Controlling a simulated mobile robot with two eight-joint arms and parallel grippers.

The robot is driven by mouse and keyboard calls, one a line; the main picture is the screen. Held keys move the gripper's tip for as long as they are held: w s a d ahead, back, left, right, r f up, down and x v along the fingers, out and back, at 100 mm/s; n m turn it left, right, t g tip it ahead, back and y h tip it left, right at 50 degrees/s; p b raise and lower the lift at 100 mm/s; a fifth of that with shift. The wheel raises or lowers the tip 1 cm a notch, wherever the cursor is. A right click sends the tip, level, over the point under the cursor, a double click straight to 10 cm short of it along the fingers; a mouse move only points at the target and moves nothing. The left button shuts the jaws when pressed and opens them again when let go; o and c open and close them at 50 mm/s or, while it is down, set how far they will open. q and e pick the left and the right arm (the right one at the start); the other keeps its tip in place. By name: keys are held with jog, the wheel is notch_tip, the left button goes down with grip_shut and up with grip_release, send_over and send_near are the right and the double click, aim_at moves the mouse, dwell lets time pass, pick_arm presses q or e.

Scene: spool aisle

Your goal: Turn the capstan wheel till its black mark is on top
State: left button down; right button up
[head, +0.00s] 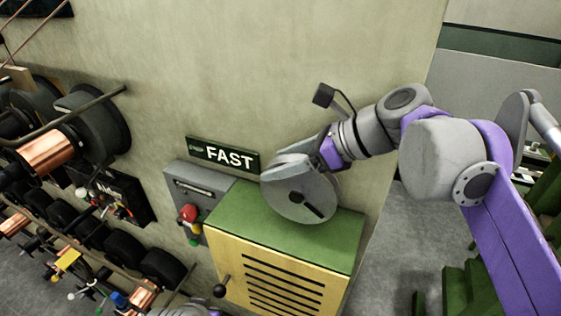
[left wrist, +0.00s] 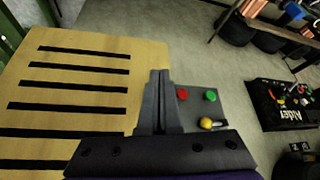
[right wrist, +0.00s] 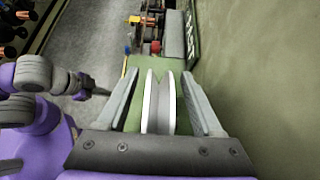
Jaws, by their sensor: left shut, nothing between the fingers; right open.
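The capstan wheel (head: 287,200) is a grey disc standing above the green top of a yellow cabinet in the head view. Its black mark (head: 315,205) points to the lower right. My right gripper (head: 287,166) is open at the wheel's upper left rim, which it partly hides. In the right wrist view the wheel (right wrist: 151,105) shows edge-on between the spread fingers (right wrist: 162,85), with a gap on each side. My left gripper (left wrist: 159,85) is shut and empty in the left wrist view, over the cabinet's slotted yellow front and beside a control box.
The cabinet (head: 230,262) stands against a wall with a FAST sign (head: 223,154). A grey control box (head: 199,187) with a red button (head: 188,213) is left of the wheel. Spools (head: 100,130) fill the left side.

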aim_at(329, 176)
jog(key=v, duration=1)
jog(key=shift+d, duration=0.15)
pick_arm(q)
jog(key=shift+s+f, duration=0.1)
jog(key=shift+f, duration=0.05)
